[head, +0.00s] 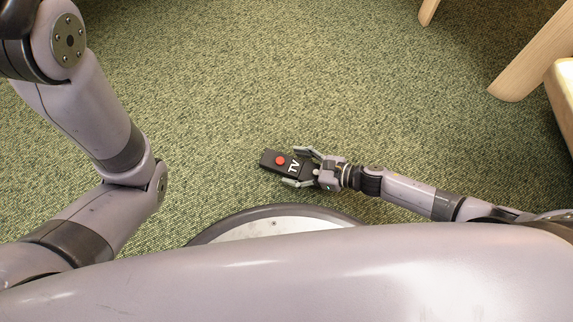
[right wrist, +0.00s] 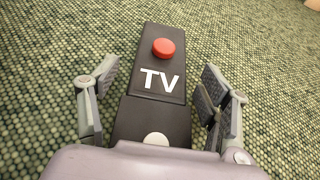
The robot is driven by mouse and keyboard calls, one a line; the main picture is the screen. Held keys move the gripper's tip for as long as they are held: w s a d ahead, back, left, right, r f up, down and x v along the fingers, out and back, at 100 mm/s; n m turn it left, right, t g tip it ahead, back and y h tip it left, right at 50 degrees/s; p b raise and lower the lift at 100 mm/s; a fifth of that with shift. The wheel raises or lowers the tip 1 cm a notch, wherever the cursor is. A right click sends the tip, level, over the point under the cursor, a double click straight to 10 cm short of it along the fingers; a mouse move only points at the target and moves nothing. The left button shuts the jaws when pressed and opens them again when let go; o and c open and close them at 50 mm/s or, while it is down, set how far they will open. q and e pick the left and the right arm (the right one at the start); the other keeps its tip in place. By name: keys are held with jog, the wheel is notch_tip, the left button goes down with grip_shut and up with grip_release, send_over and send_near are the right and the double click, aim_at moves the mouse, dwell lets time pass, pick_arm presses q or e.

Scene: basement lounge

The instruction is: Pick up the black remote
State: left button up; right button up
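The black remote (head: 268,157) has a red round button and white "TV" letters. In the head view it lies on or just above the green carpet in front of my base. My right gripper (head: 298,167) reaches it from the right, with one finger on each side. In the right wrist view the remote (right wrist: 161,80) runs between the two fingers of the right gripper (right wrist: 155,95), and gaps show between the fingers and its sides. The gripper is open. Its palm end hides the near end of the remote. My left arm shows at the left, but its gripper is out of view.
Green carpet (head: 230,80) is clear around the remote. Wooden furniture legs (head: 530,62) stand at the upper right, with a pale cushioned edge (head: 566,85) beside them. My round base lies just below the remote.

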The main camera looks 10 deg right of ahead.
jog(key=c, duration=1.3)
jog(key=shift+r, duration=0.1)
